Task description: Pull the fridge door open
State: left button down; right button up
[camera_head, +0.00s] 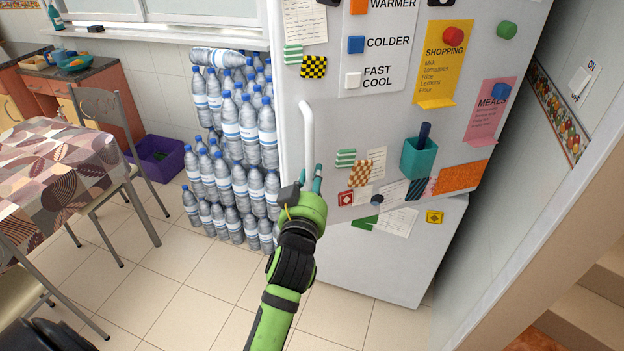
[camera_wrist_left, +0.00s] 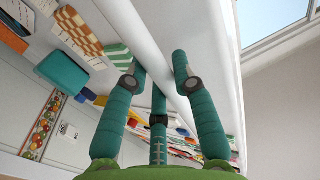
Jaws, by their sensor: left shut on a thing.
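The white fridge door (camera_head: 384,105) is covered with magnets and notes. Its long white vertical handle (camera_head: 308,130) is at the door's left side. My left gripper (camera_head: 308,181), green with teal fingers, is shut around the lower part of the handle. In the left wrist view the white handle (camera_wrist_left: 146,42) runs between the fingers of the left gripper (camera_wrist_left: 157,72). I cannot tell for sure from these frames whether the door stands slightly ajar. My right gripper is not in view.
Stacked water bottles (camera_head: 235,150) stand directly left of the fridge. A patterned table (camera_head: 60,175) and a metal-framed chair (camera_head: 140,195) are at the left, with a purple crate (camera_head: 160,160) behind. Tiled floor (camera_head: 190,290) in front is clear. A wall is close at right.

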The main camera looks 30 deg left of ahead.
aim_at(313, 140)
pick_arm(q)
jog(key=c, duration=1)
grip_release()
jog(key=shift+d, duration=0.1)
notch_tip(313, 140, up, 10)
jog(key=shift+r, duration=0.1)
